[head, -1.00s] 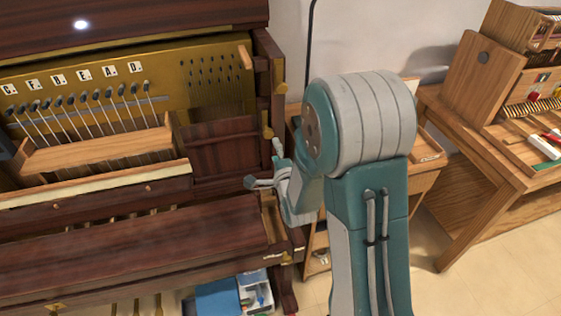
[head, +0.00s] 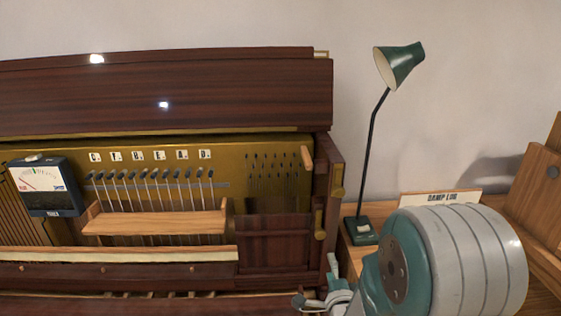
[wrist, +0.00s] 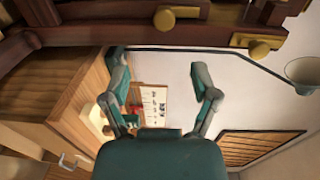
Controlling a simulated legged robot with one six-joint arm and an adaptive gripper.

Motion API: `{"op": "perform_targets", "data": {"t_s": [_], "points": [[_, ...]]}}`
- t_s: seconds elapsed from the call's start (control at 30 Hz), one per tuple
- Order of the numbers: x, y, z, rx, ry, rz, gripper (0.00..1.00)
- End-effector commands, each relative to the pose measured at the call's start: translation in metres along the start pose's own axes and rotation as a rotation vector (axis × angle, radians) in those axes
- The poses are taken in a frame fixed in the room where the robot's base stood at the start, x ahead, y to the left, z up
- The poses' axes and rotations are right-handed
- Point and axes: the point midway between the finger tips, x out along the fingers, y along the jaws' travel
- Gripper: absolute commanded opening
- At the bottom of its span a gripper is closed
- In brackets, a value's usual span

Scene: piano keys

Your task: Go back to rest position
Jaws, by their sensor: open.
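My gripper (wrist: 162,78) is open in the wrist view, its two teal fingers spread apart with nothing between them. In the head view part of my gripper (head: 318,302) shows at the bottom edge, just in front of the right end of the piano (head: 165,100). My large grey and teal arm joint fills the bottom right of the head view and hides part of the desk. The piano is dark wood with its front open, showing a brass-coloured plate and a row of hammers.
A green desk lamp (head: 365,150) stands right of the piano, near a labelled wooden piece (head: 440,197). A meter box (head: 45,187) sits at the piano's left. In the wrist view, dark piano wood with brass knobs (wrist: 164,20) runs along the top and a wooden cabinet (wrist: 60,95) stands left.

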Motion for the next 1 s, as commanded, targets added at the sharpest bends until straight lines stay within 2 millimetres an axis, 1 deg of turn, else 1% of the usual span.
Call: {"op": "perform_targets", "data": {"t_s": [0.03, 0.23, 0.37, 0.47, 0.57, 0.77, 0.87, 0.97, 1.0], "points": [[0.0, -0.009, 0.0, -0.046, -0.002, 0.021, 0.77], [-0.008, -0.03, -0.001, -0.297, -0.035, 0.185, 0.77], [-0.021, -0.044, -0.001, -0.459, -0.08, 0.289, 0.77], [-0.036, -0.055, -0.001, -0.582, -0.127, 0.366, 0.77], [-0.054, -0.064, -0.001, -0.702, -0.185, 0.44, 0.77], [-0.102, -0.083, -0.002, -0.933, -0.332, 0.572, 0.77], [-0.13, -0.09, -0.001, -1.042, -0.422, 0.63, 0.77], [-0.162, -0.097, -0.001, -1.147, -0.522, 0.682, 0.77], [-0.175, -0.1, -0.001, -1.188, -0.564, 0.699, 0.77]]}}
